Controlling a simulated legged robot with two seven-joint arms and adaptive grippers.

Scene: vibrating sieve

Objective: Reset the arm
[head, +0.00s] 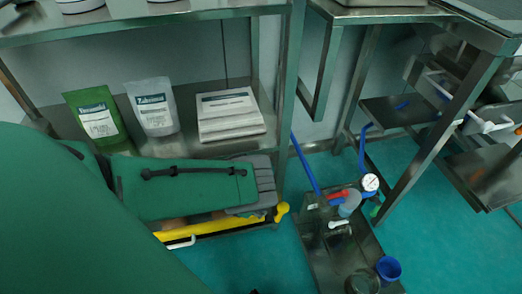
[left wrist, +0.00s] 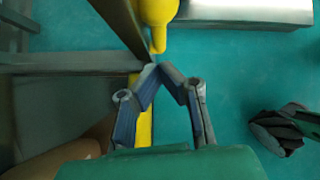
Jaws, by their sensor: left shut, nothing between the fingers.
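My left gripper (left wrist: 158,70) shows in the left wrist view with its two blue-grey fingertips together and nothing between them. Just beyond the tips is a rounded yellow part (left wrist: 158,14), apart from them as far as I can tell. In the head view my green left arm fills the lower left, and the left fingers cannot be made out clearly. A dark, jointed shape at the right of the left wrist view looks like my right gripper (left wrist: 277,130); its fingers are too unclear to read.
A metal shelf (head: 150,20) holds a green pouch (head: 97,115), a white pouch (head: 153,106) and a white stack (head: 228,114).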

